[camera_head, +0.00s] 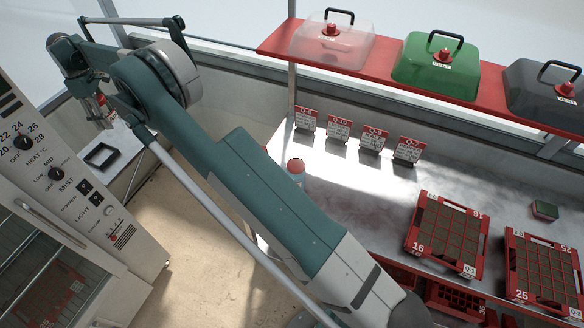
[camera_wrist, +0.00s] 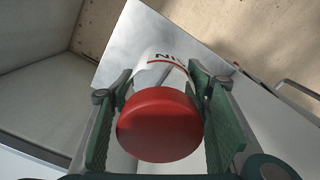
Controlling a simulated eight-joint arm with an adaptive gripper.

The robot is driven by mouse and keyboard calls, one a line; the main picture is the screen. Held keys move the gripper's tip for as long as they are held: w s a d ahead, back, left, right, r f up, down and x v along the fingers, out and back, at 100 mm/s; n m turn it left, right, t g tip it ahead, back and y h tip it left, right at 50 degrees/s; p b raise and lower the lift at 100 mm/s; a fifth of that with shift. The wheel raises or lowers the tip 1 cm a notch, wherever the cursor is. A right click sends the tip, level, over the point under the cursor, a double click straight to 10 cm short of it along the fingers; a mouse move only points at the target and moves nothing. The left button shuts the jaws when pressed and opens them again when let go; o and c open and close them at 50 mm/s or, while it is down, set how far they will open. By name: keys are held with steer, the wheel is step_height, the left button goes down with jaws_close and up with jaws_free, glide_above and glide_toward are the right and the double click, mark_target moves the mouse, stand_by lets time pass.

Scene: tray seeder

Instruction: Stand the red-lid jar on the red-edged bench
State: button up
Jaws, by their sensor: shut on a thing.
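My gripper (camera_head: 103,118) is at the upper left in the head view, above a small white side stand. It is shut on a jar with a red lid (camera_wrist: 160,124); the jar's white body (camera_wrist: 160,70), with dark lettering and a red line, sits between the two green finger pads. In the head view only a bit of red (camera_head: 101,99) shows between the fingers. The long grey bench (camera_head: 345,205) is at the right, partly hidden by my arm; I cannot clearly make out its edge colour. A second red-lidded jar (camera_head: 296,172) stands on it.
The white stand (camera_head: 118,135) holds a black square frame (camera_head: 99,155). Red seed trays (camera_head: 447,233) (camera_head: 543,272) and several sign cards (camera_head: 338,128) are on the bench. A red shelf (camera_head: 385,68) with domed covers runs behind. A control cabinet (camera_head: 60,190) is at left. The bench's left-middle is fairly clear.

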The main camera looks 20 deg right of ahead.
steer(key=d+f+m+b, duration=0.1)
steer(key=d+f+b, duration=0.3)
steer(key=d, duration=0.7)
steer(key=d+f+b, duration=0.4)
steer(key=d+f, duration=0.1)
steer(key=d, duration=0.6)
steer(key=s+d+m+b, duration=0.15)
steer(key=s+d, duration=0.25)
steer(key=d, duration=0.5)
steer(key=s+d+m, duration=0.2)
steer(key=s+d, duration=0.2)
steer(key=d, duration=0.5)
steer(key=s+d+m+b, duration=0.15)
steer(key=s+d, duration=0.25)
steer(key=d, duration=0.5)
steer(key=s+d+r+m+p, duration=0.2)
steer(key=s+d+m, duration=0.2)
steer(key=s+d, duration=0.65)
steer(key=s+d+r+m+p, duration=0.2)
steer(key=s+d+r+m, duration=0.1)
steer(key=s+d, duration=0.7)
steer(key=s+d+f+m, duration=0.2)
steer(key=s, duration=0.8)
steer(key=s+d+f+m+b, duration=0.1)
steer(key=s+d+f+m, duration=0.1)
steer(key=s, duration=0.9)
steer(key=shift+s+d+f, duration=0.25)
steer(key=shift+d+f, duration=0.2)
